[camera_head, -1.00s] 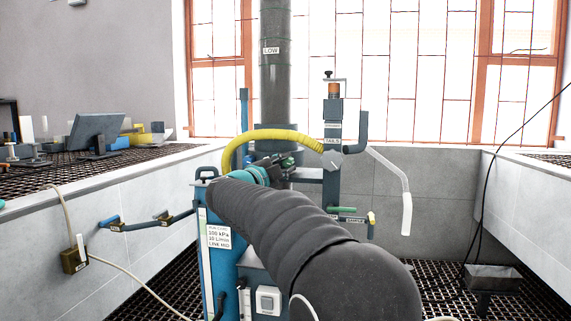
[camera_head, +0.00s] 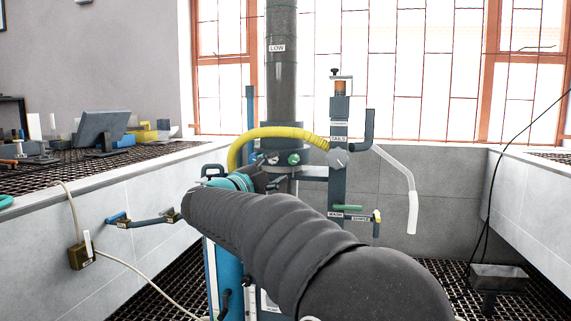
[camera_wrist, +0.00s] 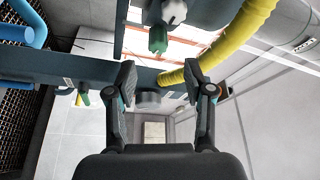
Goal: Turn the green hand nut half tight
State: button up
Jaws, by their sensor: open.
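The green hand nut (camera_head: 294,159) shows in the head view as a small round knob on the collar at the foot of the dark column (camera_head: 282,70). My gripper (camera_head: 274,182) is just below and left of it, mostly hidden by my arm. In the wrist view my gripper (camera_wrist: 160,82) is open and empty, its two fingers well apart. A green part (camera_wrist: 158,40) stands beyond the fingertips, below a pale faceted knob (camera_wrist: 174,11); I cannot tell whether it is the nut. No contact with it shows.
A yellow hose (camera_head: 275,133) arches above my gripper, and shows at right in the wrist view (camera_wrist: 240,38). A grey bar (camera_wrist: 70,67) crosses behind the fingers. A green valve handle (camera_head: 347,207) sits lower right. Grated benches (camera_head: 70,167) flank the sides.

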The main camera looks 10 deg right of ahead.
jog(key=v, duration=0.5)
